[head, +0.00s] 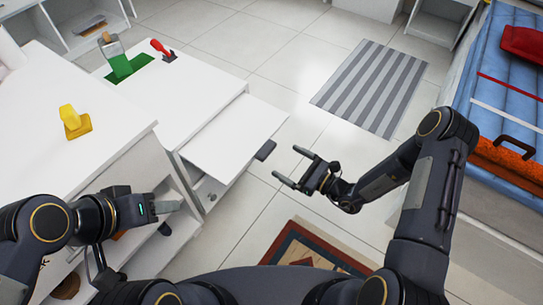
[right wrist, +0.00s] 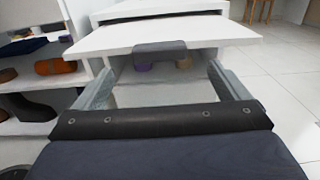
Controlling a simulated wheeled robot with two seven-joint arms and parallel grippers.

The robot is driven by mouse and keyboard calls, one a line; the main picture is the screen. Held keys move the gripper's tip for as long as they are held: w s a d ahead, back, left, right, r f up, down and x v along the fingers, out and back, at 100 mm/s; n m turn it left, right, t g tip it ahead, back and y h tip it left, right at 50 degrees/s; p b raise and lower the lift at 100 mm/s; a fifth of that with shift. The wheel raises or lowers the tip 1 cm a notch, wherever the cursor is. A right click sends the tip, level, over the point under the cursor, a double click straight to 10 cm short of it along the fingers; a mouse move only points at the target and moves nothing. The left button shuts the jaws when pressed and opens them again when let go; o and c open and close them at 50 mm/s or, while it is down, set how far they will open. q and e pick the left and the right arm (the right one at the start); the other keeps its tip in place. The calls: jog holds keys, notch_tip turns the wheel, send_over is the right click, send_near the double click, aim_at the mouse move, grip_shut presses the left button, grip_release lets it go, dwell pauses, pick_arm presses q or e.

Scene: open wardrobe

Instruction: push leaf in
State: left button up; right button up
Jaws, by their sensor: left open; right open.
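The white leaf (head: 232,138) sticks out from the white cabinet, with a dark handle (head: 265,150) on its outer edge. In the right wrist view the leaf (right wrist: 165,34) lies ahead, and its handle (right wrist: 160,47) appears between and beyond the finger lines. My right gripper (head: 286,164) is open and empty, a short way right of the handle, with its fingers pointing towards it; no contact shows. Its spread fingers also show in the right wrist view (right wrist: 165,88). My left gripper (head: 168,206) is open, low at the left by the cabinet's front.
A yellow object (head: 75,122) stands on the near white top. A green-based item (head: 122,66) and a red-handled one (head: 162,48) stand on the far top. A striped rug (head: 372,87) lies on the floor. A bed (head: 505,75) is at right. Open shelves flank the cabinet.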

aim_at(270, 152)
jog(key=b+x, duration=0.1)
jog(key=x, duration=0.6)
jog(key=shift+a, duration=0.1)
pick_arm(q)
jog(key=shift+f, duration=0.55)
pick_arm(e)
jog(key=shift+r, duration=0.1)
jog(key=shift+c, duration=0.3)
